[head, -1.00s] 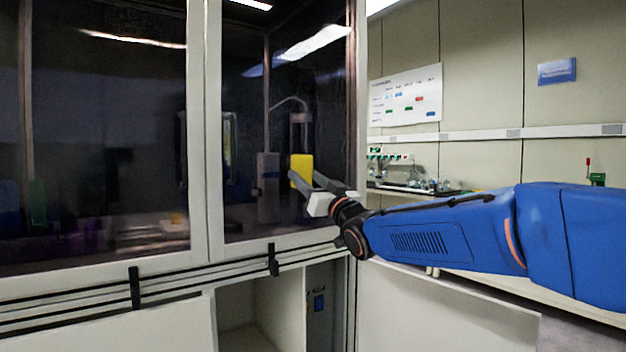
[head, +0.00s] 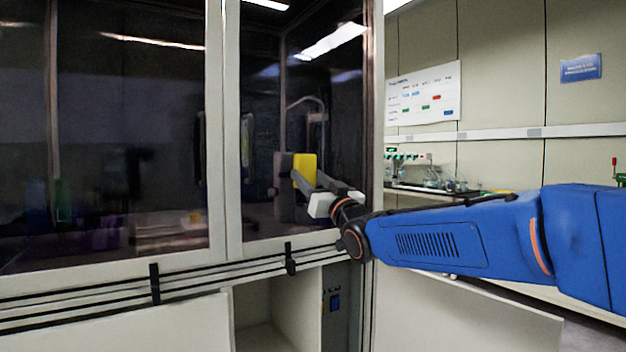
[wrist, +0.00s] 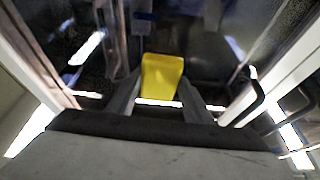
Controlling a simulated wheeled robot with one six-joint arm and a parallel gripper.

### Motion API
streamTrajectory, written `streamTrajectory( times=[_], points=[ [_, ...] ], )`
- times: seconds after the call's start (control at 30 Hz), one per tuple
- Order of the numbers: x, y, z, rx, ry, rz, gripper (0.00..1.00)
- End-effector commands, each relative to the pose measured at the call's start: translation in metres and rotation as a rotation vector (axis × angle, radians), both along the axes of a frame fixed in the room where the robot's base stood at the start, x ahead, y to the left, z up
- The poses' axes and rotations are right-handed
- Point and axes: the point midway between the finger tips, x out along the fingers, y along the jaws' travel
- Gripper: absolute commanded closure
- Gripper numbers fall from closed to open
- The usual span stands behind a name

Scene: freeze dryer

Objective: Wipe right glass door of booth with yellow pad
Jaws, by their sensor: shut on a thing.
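The yellow pad (head: 305,170) is held upright between the fingers of my gripper (head: 308,186), in front of the right glass door (head: 262,105) of the booth. The pad also shows in the wrist view (wrist: 162,77), between the two grey fingers of my gripper (wrist: 160,95), which is shut on it. The pad is in front of the lower right part of the glass. I cannot tell whether it touches the glass. The left glass door (head: 130,120) is to the left, past the white frame posts.
Black rails (head: 200,276) run along the booth front below the doors. An open cabinet compartment (head: 268,322) lies beneath. A bench with glassware (head: 435,183) stands at the right against the wall, below a white chart (head: 424,95).

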Motion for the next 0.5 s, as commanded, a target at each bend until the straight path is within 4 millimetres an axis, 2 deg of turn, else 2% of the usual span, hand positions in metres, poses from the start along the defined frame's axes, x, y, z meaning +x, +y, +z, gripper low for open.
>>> streamTrajectory(
  times=[0.17, 0.5],
  points=[
    [-0.001, 0.0, -0.001, -0.001, 0.001, 0.001, 0.72],
    [-0.023, -0.015, 0.0, -0.001, -0.001, 0.0, 0.72]
  ],
)
